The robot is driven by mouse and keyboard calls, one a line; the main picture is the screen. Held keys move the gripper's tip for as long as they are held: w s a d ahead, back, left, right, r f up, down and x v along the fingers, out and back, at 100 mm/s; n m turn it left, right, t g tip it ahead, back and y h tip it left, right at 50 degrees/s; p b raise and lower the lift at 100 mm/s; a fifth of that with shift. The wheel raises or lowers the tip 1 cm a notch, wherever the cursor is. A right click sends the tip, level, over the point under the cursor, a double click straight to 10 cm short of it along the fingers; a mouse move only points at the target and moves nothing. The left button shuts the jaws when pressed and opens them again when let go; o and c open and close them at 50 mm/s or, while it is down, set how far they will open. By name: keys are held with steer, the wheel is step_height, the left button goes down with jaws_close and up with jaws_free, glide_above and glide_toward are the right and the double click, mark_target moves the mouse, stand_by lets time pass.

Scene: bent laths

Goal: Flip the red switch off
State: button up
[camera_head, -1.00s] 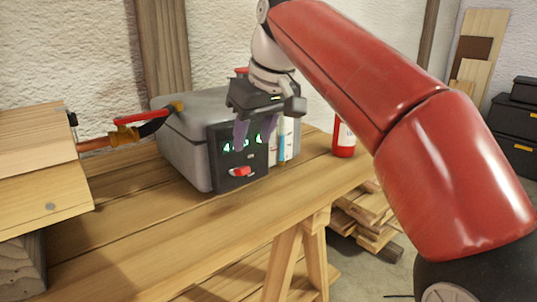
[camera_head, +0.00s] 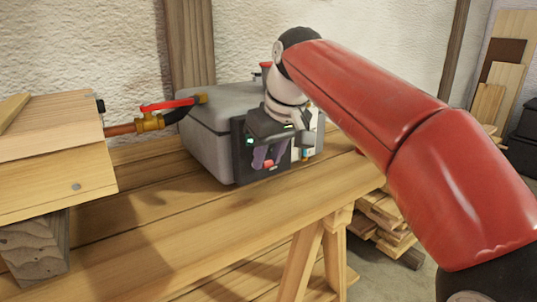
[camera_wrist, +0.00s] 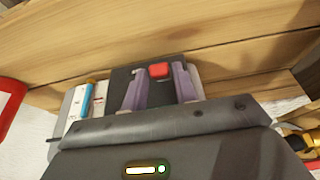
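The red switch (camera_head: 269,164) is on the dark front panel (camera_head: 241,170) of a grey box (camera_head: 207,145) on the wooden bench. In the wrist view the red switch (camera_wrist: 159,71) shows near the far end of the gap between the two purple fingers. My gripper (camera_head: 267,160) is in front of the panel, pointing down, with its fingers spread apart on either side of the switch. In the wrist view my gripper (camera_wrist: 158,82) is open and empty. I cannot tell whether a finger touches the switch.
A red-handled valve (camera_head: 168,105) on a copper pipe joins the box's left side to a wooden crate (camera_head: 55,145). The bench top (camera_head: 190,215) is clear in front of the box. Stacked planks (camera_head: 385,220) lie below, at right.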

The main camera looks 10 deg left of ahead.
jaws_close()
steer(key=shift+f+b, duration=0.15)
steer(key=shift+b, duration=0.15)
steer(key=f+b, duration=0.1)
steer(key=b, duration=0.1)
steer(key=t+y+b, duration=0.1)
steer(key=b, duration=0.2)
steer(key=shift+s+d+f+t+y+b, duration=0.2)
steer(key=shift+d+f+t+y+b, duration=0.1)
steer(key=shift+f, duration=0.05)
steer(key=y+b, duration=0.1)
steer(key=b, duration=0.2)
steer(key=f+t+b, duration=0.1)
steer(key=b, duration=0.2)
steer(key=shift+s+d+f+t+y, duration=0.2)
steer(key=shift+d+t+y, duration=0.1)
steer(key=shift+y, duration=0.1)
steer(key=y+b, duration=0.1)
steer(key=t+b, duration=0.1)
steer(key=b, duration=0.1)
steer(key=shift+s+f+y, duration=0.15)
steer(key=shift+f+y, duration=0.15)
steer(key=shift+y, duration=0.1)
steer(key=shift+f+t+y+b, duration=0.2)
steer(key=shift+f+t+y, duration=0.05)
steer(key=shift+t+y, duration=0.35)
steer(key=shift+f+t+y+b, duration=0.2)
steer(key=shift+f+t+y, duration=0.05)
steer(key=shift+t+y, duration=0.3)
